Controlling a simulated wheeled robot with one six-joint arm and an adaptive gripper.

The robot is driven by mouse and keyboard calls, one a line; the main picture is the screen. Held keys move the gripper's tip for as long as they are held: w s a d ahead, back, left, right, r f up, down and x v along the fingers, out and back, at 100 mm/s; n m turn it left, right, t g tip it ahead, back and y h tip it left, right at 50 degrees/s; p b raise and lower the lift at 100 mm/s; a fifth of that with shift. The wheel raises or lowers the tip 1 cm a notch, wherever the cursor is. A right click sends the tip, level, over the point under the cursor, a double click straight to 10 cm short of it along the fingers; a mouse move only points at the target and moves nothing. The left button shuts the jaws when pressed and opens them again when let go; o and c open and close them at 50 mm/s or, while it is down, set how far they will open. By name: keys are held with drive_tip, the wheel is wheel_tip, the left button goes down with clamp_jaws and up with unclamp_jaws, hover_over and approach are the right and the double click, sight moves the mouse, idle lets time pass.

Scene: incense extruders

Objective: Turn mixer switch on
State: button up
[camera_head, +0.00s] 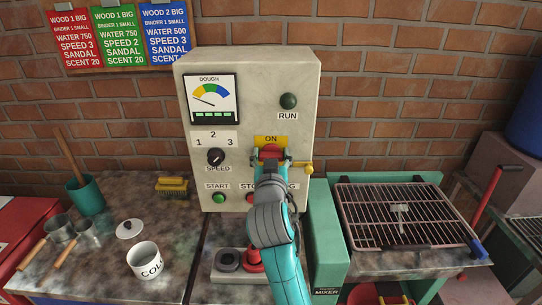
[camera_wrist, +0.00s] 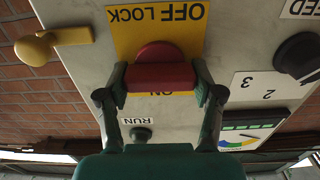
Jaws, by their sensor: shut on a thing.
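The mixer switch is a red rotary knob with a thick bar handle (camera_wrist: 161,77) on a yellow plate (camera_wrist: 152,22). The plate reads ON at one end and OFF LOCK at the other; the wrist view shows it upside down. My gripper (camera_wrist: 161,84) is shut on the red handle, with one finger on each side. In the head view my gripper (camera_head: 270,160) covers most of the red switch (camera_head: 269,149), just below the ON label (camera_head: 271,139). The switch sits on a pale control box (camera_head: 247,88). The green RUN lamp (camera_head: 288,101) looks dark.
A yellow-knobbed lever (camera_head: 306,168) sticks out right of the switch; it also shows in the wrist view (camera_wrist: 40,47). A black speed dial (camera_head: 216,157) and green START button (camera_head: 219,198) are at left. A wire rack (camera_head: 400,215) stands right, a white cup (camera_head: 145,260) front left.

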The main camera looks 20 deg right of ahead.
drive_tip(key=m, duration=0.4)
drive_tip(key=shift+m, duration=0.3)
drive_tip(key=m, duration=0.4)
drive_tip(key=shift+d+f+m, duration=0.1)
drive_tip(key=shift+d+m, duration=0.05)
drive_tip(key=shift+m, duration=0.15)
drive_tip(key=m, duration=0.4)
drive_tip(key=shift+m, duration=0.3)
drive_tip(key=shift+f+m, duration=0.15)
drive_tip(key=shift+m, duration=1.95)
drive_tip(key=o, duration=1.2)
drive_tip(key=shift+c, duration=0.2)
